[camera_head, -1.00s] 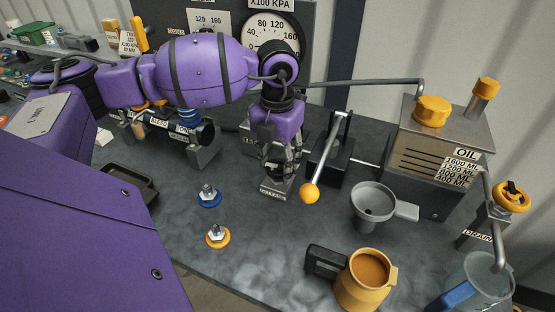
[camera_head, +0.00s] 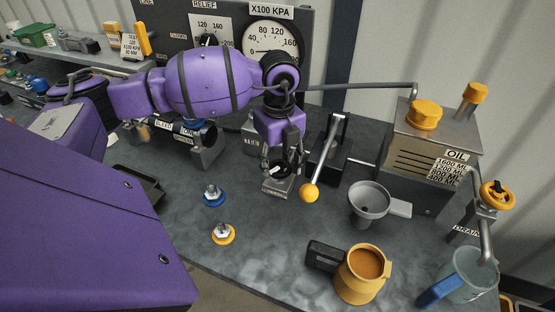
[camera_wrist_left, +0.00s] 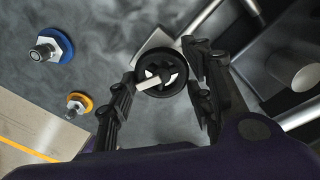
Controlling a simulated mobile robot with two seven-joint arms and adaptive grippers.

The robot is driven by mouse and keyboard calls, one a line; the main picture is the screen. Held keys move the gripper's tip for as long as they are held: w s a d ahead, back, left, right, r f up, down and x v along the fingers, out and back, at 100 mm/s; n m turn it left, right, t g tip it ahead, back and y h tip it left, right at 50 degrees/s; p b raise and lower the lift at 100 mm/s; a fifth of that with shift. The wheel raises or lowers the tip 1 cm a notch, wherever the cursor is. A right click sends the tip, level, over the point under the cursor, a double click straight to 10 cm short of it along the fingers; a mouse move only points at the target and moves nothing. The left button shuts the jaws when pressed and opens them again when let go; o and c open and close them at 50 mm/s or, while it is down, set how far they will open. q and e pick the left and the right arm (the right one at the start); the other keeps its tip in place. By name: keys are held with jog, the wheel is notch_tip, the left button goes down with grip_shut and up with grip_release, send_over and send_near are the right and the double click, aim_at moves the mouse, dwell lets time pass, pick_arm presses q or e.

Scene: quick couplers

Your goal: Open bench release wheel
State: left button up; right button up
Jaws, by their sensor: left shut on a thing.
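The release wheel (camera_wrist_left: 160,72) is a small black round handwheel with a pale bar across its middle, in the centre of the left wrist view. In the head view the wheel (camera_head: 277,171) sits on a small metal block (camera_head: 277,188) on the bench, partly hidden by my fingers. My left gripper (camera_head: 283,165) points down over it. In the left wrist view the gripper (camera_wrist_left: 162,85) has its dark fingers on both sides of the wheel, shut on its rim. My right gripper is not in view.
A yellow-knobbed lever (camera_head: 309,192) stands just right of my left gripper. A grey funnel (camera_head: 370,200), an orange jug (camera_head: 362,275) and an oil tank (camera_head: 430,150) are further right. Blue (camera_head: 213,196) and yellow (camera_head: 223,234) couplers lie front left. A gauge panel (camera_head: 325,20) stands behind.

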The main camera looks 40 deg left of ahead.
aim_at(278, 167)
pick_arm(q)
jog(key=n, duration=0.1)
jog(key=n+p, duration=0.1)
jog(key=n, duration=0.1)
jog(key=shift+a+r, duration=0.1)
jog(key=shift+r, duration=0.15)
jog(key=shift+f+n+p, duration=0.15)
jog(key=shift+n+p, duration=0.55)
jog(key=shift+n, duration=0.4)
jog(key=shift+f, duration=0.1)
jog(key=o, duration=1.1)
jog(key=shift+s, duration=0.1)
jog(key=shift+r, duration=0.45)
notch_tip(278, 167, up, 11)
